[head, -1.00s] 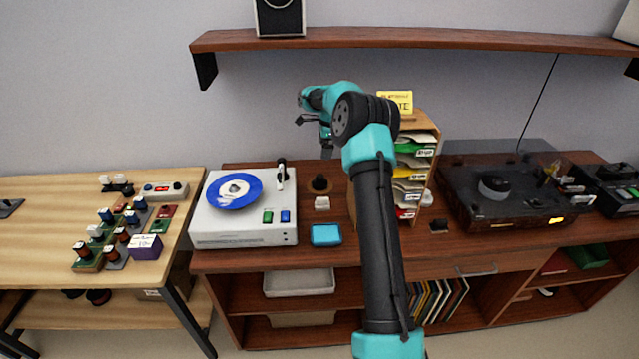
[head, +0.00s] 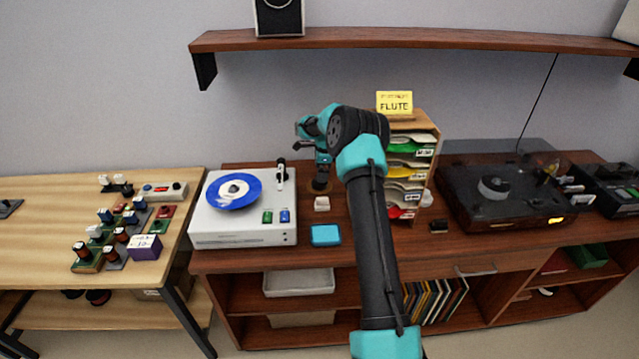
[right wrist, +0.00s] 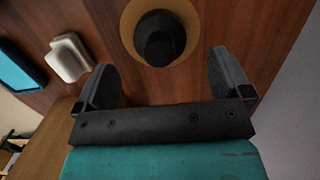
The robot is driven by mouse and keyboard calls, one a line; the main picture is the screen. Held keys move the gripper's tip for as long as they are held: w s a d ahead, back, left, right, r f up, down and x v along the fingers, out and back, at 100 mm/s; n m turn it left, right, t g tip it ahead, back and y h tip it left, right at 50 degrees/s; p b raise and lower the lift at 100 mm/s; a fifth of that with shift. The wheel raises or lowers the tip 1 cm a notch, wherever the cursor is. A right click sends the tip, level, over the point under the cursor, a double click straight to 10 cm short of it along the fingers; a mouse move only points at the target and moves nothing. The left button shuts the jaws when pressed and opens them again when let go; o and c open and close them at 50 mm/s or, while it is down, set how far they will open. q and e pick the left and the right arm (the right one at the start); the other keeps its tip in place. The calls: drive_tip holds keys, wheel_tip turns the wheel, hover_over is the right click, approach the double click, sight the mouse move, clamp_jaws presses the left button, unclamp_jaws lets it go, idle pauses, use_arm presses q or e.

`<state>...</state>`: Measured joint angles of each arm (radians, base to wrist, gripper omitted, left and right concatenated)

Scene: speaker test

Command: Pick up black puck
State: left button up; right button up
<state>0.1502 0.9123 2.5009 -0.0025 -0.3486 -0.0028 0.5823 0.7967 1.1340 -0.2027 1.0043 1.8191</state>
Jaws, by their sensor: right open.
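The black puck (right wrist: 158,40) sits on a round tan wooden base (right wrist: 127,30) on the dark wooden console. In the right wrist view it lies just ahead of and between the two fingers of my right gripper (right wrist: 168,74), which is open and empty. In the head view my right gripper (head: 321,178) is lowered over the base (head: 319,190), between the white turntable and the paper rack, and largely hides the puck. The fingers do not appear to touch it. My left gripper is out of view.
A white block (head: 322,203) and a cyan box (head: 325,235) stand in front of the base. The white turntable (head: 240,230) with a blue record is to the left. A wooden rack (head: 430,160) stands right. A dark turntable (head: 520,215) is farther right.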

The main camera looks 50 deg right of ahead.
drive_tip(key=shift+w+a+f, duration=0.15)
drive_tip(key=shift+f, duration=1.15)
drive_tip(key=shift+w+a+f, duration=0.1)
drive_tip(key=shift+a+f, duration=0.05)
drive_tip(key=shift+f, duration=1.1)
drive_tip(key=c, duration=1.1)
drive_tip(key=shift+r, duration=0.2)
wheel_tip(320, 180, up, 10)
drive_tip(key=shift+f, duration=0.15)
